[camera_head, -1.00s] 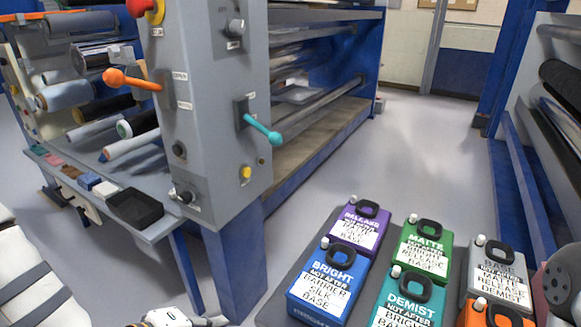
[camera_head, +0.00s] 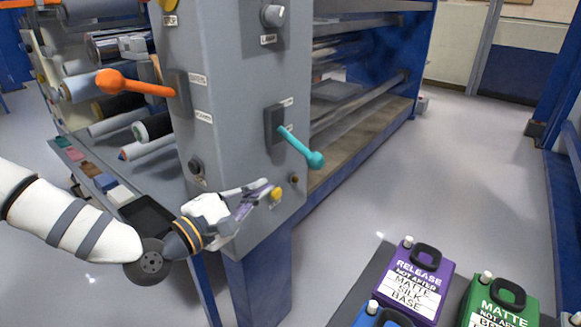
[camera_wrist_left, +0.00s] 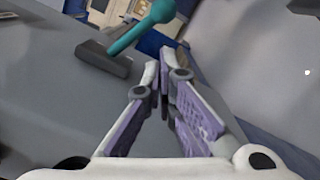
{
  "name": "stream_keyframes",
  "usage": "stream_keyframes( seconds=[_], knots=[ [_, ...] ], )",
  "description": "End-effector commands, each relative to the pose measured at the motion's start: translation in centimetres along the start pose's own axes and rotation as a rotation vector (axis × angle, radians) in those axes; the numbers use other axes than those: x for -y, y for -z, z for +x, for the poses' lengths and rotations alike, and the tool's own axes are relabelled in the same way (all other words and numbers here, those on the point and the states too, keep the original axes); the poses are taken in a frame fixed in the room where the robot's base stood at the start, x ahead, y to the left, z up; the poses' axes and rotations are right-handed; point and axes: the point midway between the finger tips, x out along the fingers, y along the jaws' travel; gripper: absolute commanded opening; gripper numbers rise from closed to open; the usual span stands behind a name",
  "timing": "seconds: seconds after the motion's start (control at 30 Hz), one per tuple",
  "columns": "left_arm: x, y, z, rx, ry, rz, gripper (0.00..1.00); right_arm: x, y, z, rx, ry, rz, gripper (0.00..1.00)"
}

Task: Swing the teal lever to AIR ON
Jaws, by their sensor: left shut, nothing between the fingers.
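The teal lever (camera_head: 301,147) sticks out from a dark mount on the right face of the grey machine column, its ball end pointing down and right. Two small labels sit by its mount, too small to read. My left gripper (camera_head: 272,187) is shut and empty, below and left of the lever's ball, in front of the column and apart from the lever. In the left wrist view the lever (camera_wrist_left: 143,27) shows at the top, beyond the closed fingertips (camera_wrist_left: 160,55). My right gripper is not in view.
An orange lever (camera_head: 135,84) sticks out left on the column's other face. A yellow button (camera_head: 277,194) sits by my left fingertips, with a knob (camera_head: 273,15) above. Coloured jugs, one purple (camera_head: 417,276), stand at the lower right.

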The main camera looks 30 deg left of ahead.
Motion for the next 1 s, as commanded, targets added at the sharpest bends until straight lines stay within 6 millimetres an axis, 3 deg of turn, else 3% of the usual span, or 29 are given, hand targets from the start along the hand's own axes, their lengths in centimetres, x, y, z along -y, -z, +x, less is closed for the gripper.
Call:
stream_keyframes(
  seconds=[0.13,0.4,0.53,0.7,1.0],
  knots=[
    [0.5,0.2,1.5,0.0,0.007,0.002,0.0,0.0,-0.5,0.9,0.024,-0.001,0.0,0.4],
    [0.5,0.2,7.0,0.0,0.008,0.005,0.0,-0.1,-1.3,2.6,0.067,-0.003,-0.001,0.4],
    [0.4,0.1,8.8,0.0,0.007,0.003,0.0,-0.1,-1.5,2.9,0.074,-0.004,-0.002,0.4],
    [0.2,0.0,9.9,0.0,0.003,0.001,0.0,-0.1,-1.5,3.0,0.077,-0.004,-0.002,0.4],
    [0.1,0.0,9.9,0.0,0.002,0.001,0.0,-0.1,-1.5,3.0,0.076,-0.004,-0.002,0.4]
  ],
)
